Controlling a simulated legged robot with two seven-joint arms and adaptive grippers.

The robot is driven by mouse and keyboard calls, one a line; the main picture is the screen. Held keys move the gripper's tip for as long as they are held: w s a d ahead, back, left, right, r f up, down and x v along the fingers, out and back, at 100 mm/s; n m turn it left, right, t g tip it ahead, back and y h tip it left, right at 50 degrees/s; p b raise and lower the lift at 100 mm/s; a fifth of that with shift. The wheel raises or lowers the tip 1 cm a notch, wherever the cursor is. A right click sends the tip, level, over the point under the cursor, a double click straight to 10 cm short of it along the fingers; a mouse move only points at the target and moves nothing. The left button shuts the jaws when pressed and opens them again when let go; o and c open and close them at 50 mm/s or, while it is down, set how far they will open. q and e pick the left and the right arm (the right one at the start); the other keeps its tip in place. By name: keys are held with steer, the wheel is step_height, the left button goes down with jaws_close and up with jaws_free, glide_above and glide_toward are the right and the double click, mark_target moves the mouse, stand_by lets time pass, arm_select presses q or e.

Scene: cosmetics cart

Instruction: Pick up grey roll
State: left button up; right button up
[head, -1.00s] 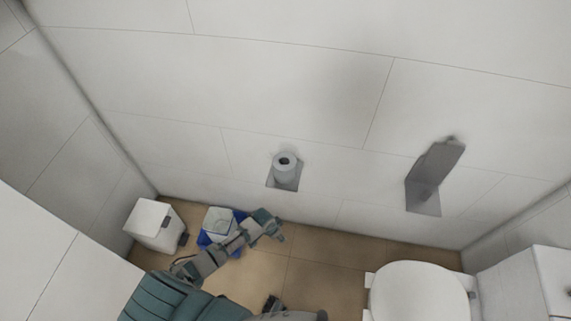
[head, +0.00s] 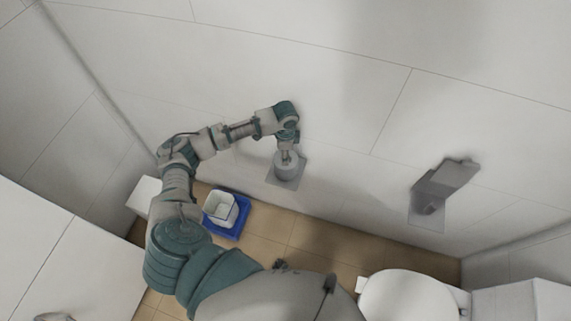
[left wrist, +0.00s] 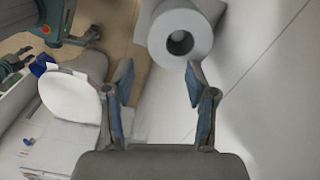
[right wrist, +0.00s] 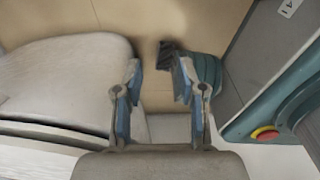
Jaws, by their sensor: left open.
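The grey roll (head: 286,170) sits on a wall holder with a grey back plate (head: 297,183). My left gripper (head: 288,153) is at the roll's upper end and partly covers it in the head view. In the left wrist view the roll (left wrist: 158,42) shows its round end and dark core hole, just beyond the fingertips. My left gripper (left wrist: 159,69) is open with nothing between its fingers; the right finger's tip overlaps the roll's lower edge in the picture, and I cannot tell whether they touch. My right gripper (right wrist: 158,68) is open and empty, away from the roll.
A second holder with a raised grey flap (head: 447,177) is on the wall to the right. A white toilet (head: 410,302) stands at lower right. A white bin (head: 221,209) stands in a blue tray (head: 236,230) on the floor. A white box (head: 143,194) is partly hidden by my arm.

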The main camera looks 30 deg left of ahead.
mark_target(286, 167)
arm_select(q)
steer(key=f, duration=0.3)
steer(key=shift+w+d+f, duration=0.25)
steer(key=shift+f, duration=0.15)
steer(key=shift+d+f, duration=0.15)
steer(key=shift+f, duration=0.35)
steer(key=f, duration=0.4)
steer(key=shift+s+f, duration=0.3)
steer(key=shift+a+f, duration=0.3)
steer(key=shift+f, duration=0.05)
steer(key=shift+d+r, duration=0.1)
steer(key=shift+d, duration=0.05)
jaws_close()
